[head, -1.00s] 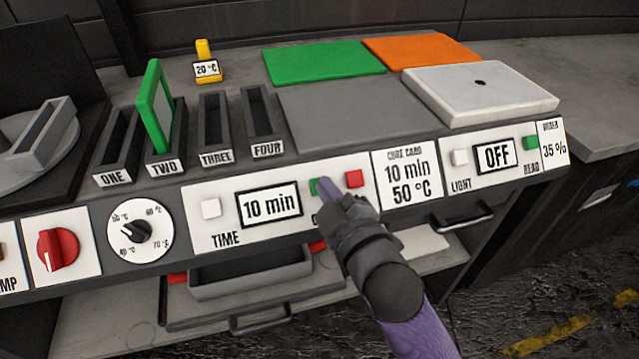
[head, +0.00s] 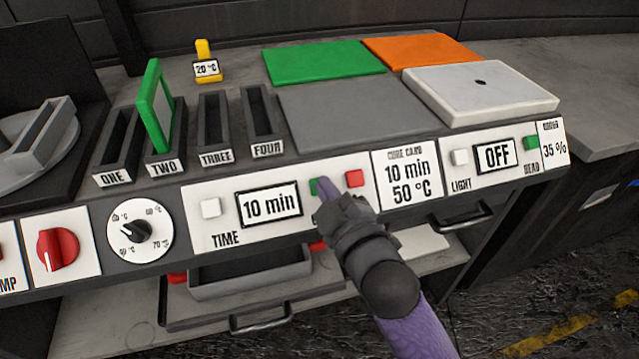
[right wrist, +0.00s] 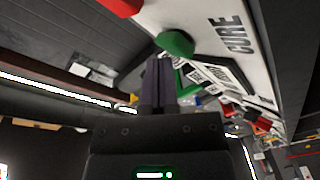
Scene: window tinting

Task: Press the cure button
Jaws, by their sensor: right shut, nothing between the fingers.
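The green cure button (head: 314,186) sits on the white panel, to the right of the 10 min display (head: 269,205). In the right wrist view the green button (right wrist: 175,42) is beside the CURE label (right wrist: 236,36). My right gripper (head: 325,187) is shut and empty. Its fingertips are at the button and partly cover it in the head view. In the right wrist view the shut fingers (right wrist: 158,65) end just at the button's edge; I cannot tell whether they touch it. My left gripper is not in view.
A red button (head: 354,178) is close on the right of the fingertips. A white TIME button (head: 211,208) is further left. A temperature dial (head: 140,231) and a red knob (head: 58,249) lie beyond it. A drawer handle (head: 262,318) sticks out below the panel.

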